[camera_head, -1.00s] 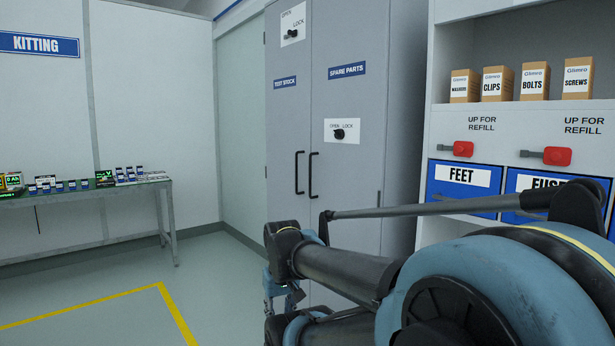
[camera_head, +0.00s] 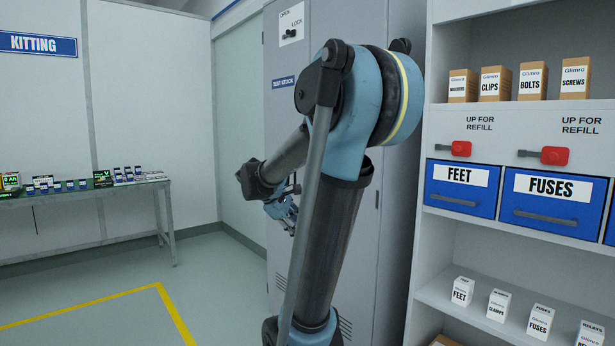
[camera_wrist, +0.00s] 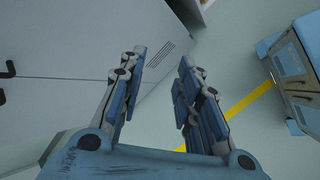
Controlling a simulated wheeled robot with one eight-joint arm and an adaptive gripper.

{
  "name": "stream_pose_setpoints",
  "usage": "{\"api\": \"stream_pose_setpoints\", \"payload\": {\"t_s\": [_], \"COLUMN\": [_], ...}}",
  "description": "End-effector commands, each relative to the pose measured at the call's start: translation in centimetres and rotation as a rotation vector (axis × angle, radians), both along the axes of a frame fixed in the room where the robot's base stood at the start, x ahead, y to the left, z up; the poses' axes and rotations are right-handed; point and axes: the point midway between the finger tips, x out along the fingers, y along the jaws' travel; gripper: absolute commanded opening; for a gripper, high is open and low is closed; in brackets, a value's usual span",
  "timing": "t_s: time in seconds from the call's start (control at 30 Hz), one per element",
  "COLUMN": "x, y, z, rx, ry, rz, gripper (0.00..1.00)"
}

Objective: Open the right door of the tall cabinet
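The tall grey cabinet stands in the middle of the head view. Its right door (camera_head: 347,18) is mostly hidden behind my arm; its SPARE PARTS label, lock knob and handle do not show there. The left door (camera_head: 284,135) looks closed, with a lock knob (camera_head: 291,33) high on it. My gripper (camera_head: 285,213) is in front of the doors, partly hidden by my arm. In the wrist view my gripper (camera_wrist: 175,57) is open and empty, its fingers apart. Grey cabinet doors (camera_wrist: 75,45) show to its left, with black handles (camera_wrist: 6,70) at the picture's left edge.
A white shelf unit (camera_head: 465,215) with blue drawers, red latches and boxes stands close on the right. A table (camera_head: 150,184) with small items is at the left wall. Floor with a yellow line (camera_head: 85,307) is clear at left.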

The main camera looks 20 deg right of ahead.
Motion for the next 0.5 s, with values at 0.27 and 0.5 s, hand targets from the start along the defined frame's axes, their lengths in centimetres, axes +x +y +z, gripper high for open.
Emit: {"api": "stream_pose_setpoints", "payload": {"t_s": [0.27,0.5], "x": [8.8,16.3], "y": [-1.6,-1.8], "z": [4.7,8.1], "rx": [-0.272,-0.504], "ry": [0.169,0.337], "rz": [0.166,0.269], "gripper": [0.31,0.31]}}
